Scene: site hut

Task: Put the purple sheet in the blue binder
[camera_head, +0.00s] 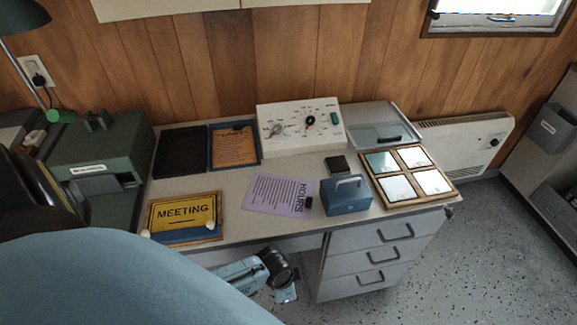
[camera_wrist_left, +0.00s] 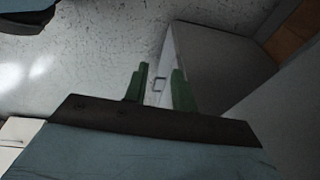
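The purple sheet (camera_head: 270,194), printed with "HOURS", lies flat on the desk near its front edge. My right gripper is not in view.
A blue box with a handle (camera_head: 348,199) stands right of the sheet, near a small black box (camera_head: 337,165). A yellow "MEETING" board (camera_head: 184,210) is at left. A white control panel (camera_head: 300,125) and tiled tray (camera_head: 410,174) are behind and right. Drawers (camera_head: 375,259) stand below.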

